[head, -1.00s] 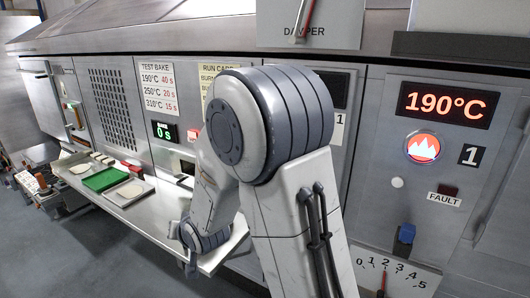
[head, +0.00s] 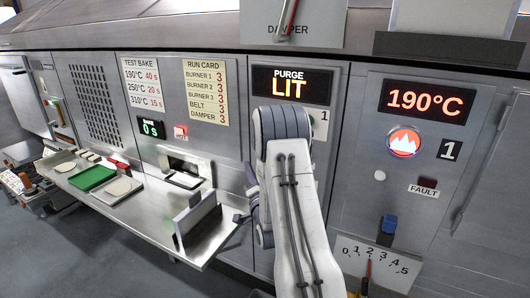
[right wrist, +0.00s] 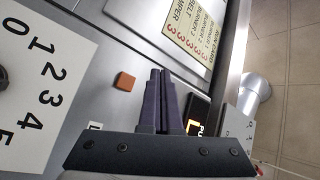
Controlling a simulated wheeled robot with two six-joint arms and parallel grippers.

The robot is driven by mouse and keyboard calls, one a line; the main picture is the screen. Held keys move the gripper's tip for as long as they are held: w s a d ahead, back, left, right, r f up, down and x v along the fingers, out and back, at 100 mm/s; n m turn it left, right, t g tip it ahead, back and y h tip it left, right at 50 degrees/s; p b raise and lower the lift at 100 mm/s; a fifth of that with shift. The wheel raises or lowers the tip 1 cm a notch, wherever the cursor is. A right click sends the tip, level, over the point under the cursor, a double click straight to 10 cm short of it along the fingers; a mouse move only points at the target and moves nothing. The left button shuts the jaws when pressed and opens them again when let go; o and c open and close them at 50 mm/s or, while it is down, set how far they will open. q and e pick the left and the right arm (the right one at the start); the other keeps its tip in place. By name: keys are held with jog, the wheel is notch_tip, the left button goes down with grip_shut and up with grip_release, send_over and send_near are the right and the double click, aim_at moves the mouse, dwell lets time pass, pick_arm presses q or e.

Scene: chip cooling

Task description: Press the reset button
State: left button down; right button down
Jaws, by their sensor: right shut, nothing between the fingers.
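My right gripper (right wrist: 159,72) is shut and empty, apart from the square in the picture. In the head view, this gripper (head: 240,217) shows only partly, beside my arm and above the shelf. My left gripper is not in view.
The shelf (head: 130,218) juts out at left with a green tray (head: 92,178) and an upright metal piece (head: 197,218). The purge display (head: 290,86) reads LIT, the temperature display (head: 428,101) 190°C. A numbered dial plate (head: 375,256) is at lower right.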

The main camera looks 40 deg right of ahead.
jog(key=w+d, duration=0.3)
jog(key=d, duration=0.5)
jog(key=shift+w, duration=0.25)
jog(key=shift+d, duration=0.15)
dwell(1.8)
jog(key=shift+w+d, duration=0.15)
jog(key=shift+d, duration=0.1)
